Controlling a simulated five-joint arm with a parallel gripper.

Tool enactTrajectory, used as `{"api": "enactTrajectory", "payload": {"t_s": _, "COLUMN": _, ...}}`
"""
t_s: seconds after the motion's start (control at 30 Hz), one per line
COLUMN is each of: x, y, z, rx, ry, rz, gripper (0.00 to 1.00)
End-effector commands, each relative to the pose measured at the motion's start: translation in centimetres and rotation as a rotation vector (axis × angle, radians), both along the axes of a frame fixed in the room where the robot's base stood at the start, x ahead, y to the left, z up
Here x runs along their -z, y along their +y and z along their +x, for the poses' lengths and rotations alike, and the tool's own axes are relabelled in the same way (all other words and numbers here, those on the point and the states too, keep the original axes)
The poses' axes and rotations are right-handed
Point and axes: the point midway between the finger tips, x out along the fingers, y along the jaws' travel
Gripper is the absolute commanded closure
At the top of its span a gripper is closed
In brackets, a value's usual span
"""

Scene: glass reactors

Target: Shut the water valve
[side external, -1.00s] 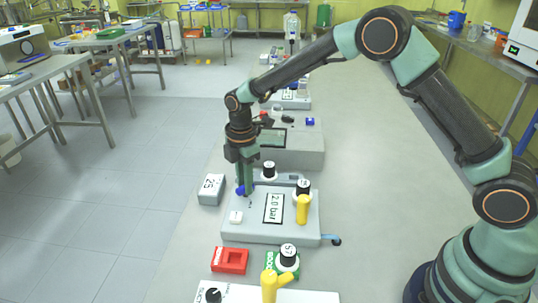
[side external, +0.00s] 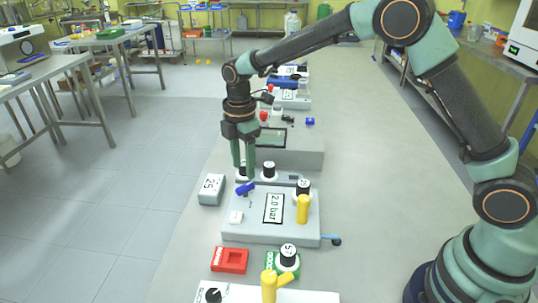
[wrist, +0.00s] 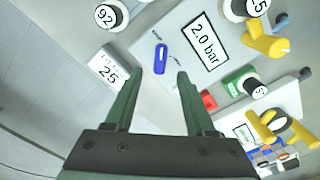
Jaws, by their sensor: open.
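A small blue valve handle (side external: 245,188) sits at the back left corner of a grey panel (side external: 265,231) with a "2.0 bar" display (side external: 273,208). In the side view the handle lies slanted; the wrist view shows the same blue handle (wrist: 160,58) whole, just beyond and between my fingertips. Its label is too small to read. My gripper (side external: 243,174) is open and empty, fingers pointing down, just above and behind the handle. Its two green fingers (wrist: 159,76) stand apart in the wrist view, with nothing between them.
A yellow handle (side external: 303,209) stands at the panel's right side, near black knobs with white tops (side external: 268,169). A grey box marked 25 (side external: 211,189) is left of the panel. A red block (side external: 229,260) lies in front.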

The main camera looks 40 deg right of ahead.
Motion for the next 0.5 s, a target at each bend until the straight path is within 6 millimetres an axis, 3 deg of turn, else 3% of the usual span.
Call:
{"api": "enactTrajectory", "payload": {"t_s": 0.2, "x": -4.1, "y": 0.0, "z": 0.0, "rx": -0.001, "ry": -0.004, "rz": 0.001, "gripper": 0.45}}
{"api": "enactTrajectory", "payload": {"t_s": 0.5, "x": -6.3, "y": 0.0, "z": 0.0, "rx": -0.002, "ry": 0.000, "rz": 0.000, "gripper": 0.45}}
